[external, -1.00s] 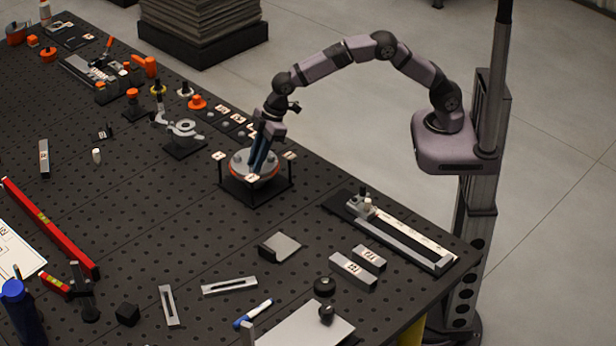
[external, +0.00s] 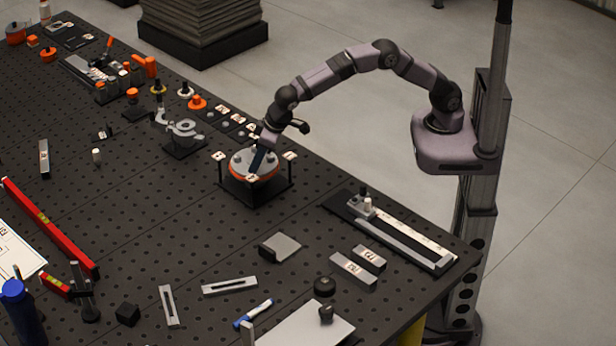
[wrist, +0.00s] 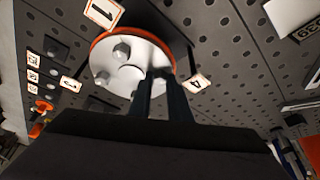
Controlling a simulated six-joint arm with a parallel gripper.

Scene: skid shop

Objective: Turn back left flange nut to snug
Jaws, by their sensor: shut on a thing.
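The round flange (external: 240,162) is a pale grey disc with an orange ring under it, on a black stand in the external view. In the wrist view the flange (wrist: 140,52) shows a raised centre and several grey nuts around it. One nut (wrist: 121,50) stands free near the label at the top, and another nut (wrist: 101,77) is free at the left. My gripper (external: 256,168) reaches down onto the flange. Its dark fingers (wrist: 158,82) are closed around a flange nut at the near right side, mostly hidden by them.
Numbered tags stand around the flange on posts, such as the left tag (external: 218,156) and right tag (external: 290,156). A grey clamp-like part (external: 184,129) is behind left. A slide fixture (external: 395,230) lies to the right.

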